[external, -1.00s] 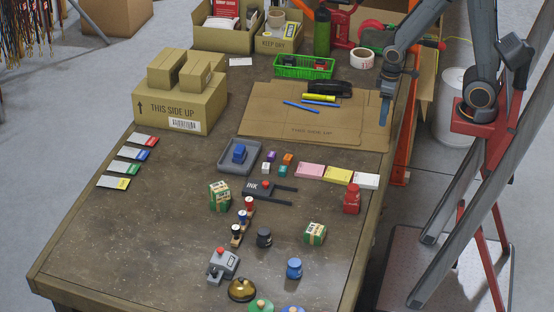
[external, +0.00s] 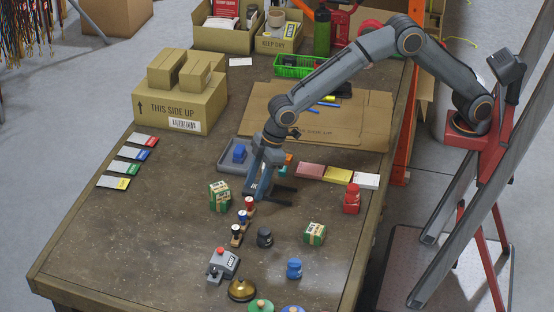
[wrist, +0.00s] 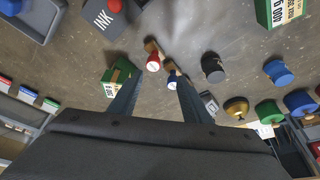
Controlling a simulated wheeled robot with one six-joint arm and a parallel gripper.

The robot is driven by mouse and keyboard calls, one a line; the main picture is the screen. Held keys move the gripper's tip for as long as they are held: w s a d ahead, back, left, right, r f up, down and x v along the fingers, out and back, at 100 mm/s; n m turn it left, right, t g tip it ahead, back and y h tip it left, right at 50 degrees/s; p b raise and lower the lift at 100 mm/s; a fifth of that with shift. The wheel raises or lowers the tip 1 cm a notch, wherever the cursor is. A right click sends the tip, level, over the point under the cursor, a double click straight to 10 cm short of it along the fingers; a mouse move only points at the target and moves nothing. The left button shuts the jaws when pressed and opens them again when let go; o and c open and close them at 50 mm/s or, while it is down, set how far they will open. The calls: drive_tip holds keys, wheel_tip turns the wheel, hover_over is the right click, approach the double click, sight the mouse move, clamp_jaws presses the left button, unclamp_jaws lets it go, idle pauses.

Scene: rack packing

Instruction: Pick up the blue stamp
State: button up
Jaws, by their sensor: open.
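The blue stamp (external: 242,216), a small stamp with a blue top, stands in a short row between a red-topped stamp (external: 249,204) and a dark-topped stamp (external: 236,231). In the wrist view the blue stamp (wrist: 172,76) shows near the tip of the right finger, and the red-topped stamp (wrist: 153,61) shows beyond the gap. The dark-topped stamp is not clearly visible there.
A green-and-white box (external: 219,197) stands just left of the row, and a dark jar (external: 264,238) to its right. A grey device (external: 222,265) and a brass bell (external: 241,290) are in front. A grey tray (external: 227,166) lies behind. The table's left front is clear.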

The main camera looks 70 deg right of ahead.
hover_over(243, 212)
drive_tip(key=s+d, duration=0.2)
drive_tip(key=shift+w+a+f+n, duration=0.1)
drive_tip(key=shift+f+n, duration=0.2)
drive_tip(key=shift+f, duration=0.2)
drive_tip(key=shift+a+p+x, duration=0.2)
drive_tip(key=shift+p+x, duration=0.6)
drive_tip(key=shift+x, duration=2.65)
drive_tip(key=shift+w+r, duration=0.1)
clamp_jaws()
